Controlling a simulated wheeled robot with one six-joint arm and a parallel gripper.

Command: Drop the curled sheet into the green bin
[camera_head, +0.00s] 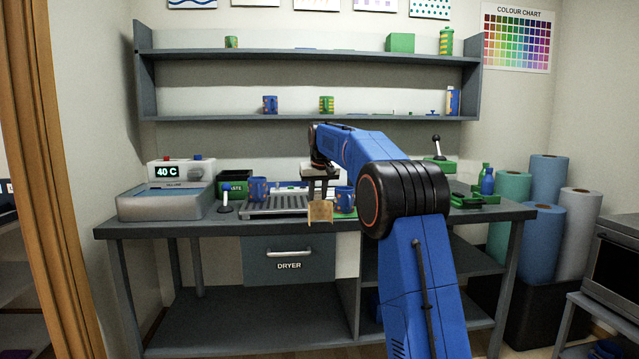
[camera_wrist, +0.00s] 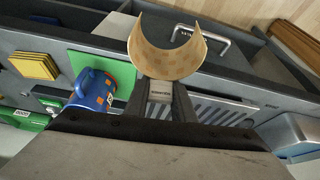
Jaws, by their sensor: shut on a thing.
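The curled sheet (camera_head: 320,212) is tan and bent into an open arc. My gripper (camera_head: 319,188) is shut on it and holds it near the front edge of the bench, in front of the slatted rack. In the wrist view the curled sheet (camera_wrist: 168,62) stands out beyond the fingertips of my gripper (camera_wrist: 160,90), its hollow side facing up. The green bin (camera_head: 234,178), lettered as waste, stands at the back of the bench, left of my gripper. Its lower part is partly hidden by things in front, and its inside is hardly visible.
A blue mug (camera_head: 258,189) stands in front of the bin's right side. Another blue mug (camera_head: 345,199) is close right of the sheet; it shows on a green mat (camera_wrist: 112,66) in the wrist view. A small lever (camera_head: 225,200) and a 40 C machine (camera_head: 168,195) are on the left.

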